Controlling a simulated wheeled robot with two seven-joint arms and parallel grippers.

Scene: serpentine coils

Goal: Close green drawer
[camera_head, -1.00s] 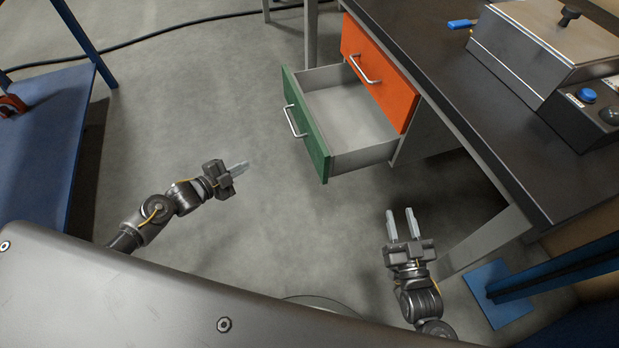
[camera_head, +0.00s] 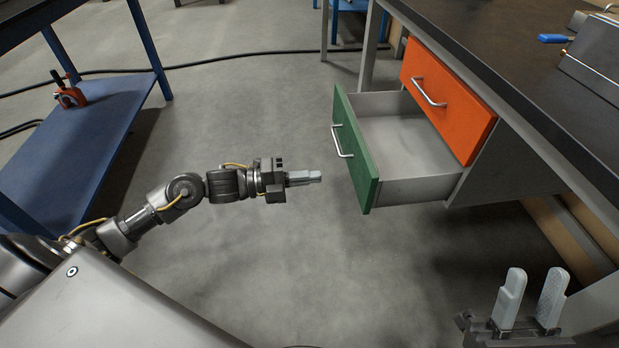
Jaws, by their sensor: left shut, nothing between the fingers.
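The green drawer (camera_head: 356,150) is pulled out below the orange drawer (camera_head: 446,101), and its empty grey inside shows. Its front carries a silver bar handle (camera_head: 342,141). My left gripper (camera_head: 318,177) is shut and empty, pointing right toward the green front. It looks a short gap to the left of the front and does not appear to touch it. My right gripper (camera_head: 530,297) is open and empty at the bottom right, away from the drawer and pointing up in the picture.
The dark workbench (camera_head: 490,60) stands over the drawers, with a blue-handled item (camera_head: 553,38) on it. A blue shelf (camera_head: 75,140) with an orange-red tool (camera_head: 68,95) stands at the left. A black cable (camera_head: 220,62) crosses the floor. Open floor lies between shelf and drawer.

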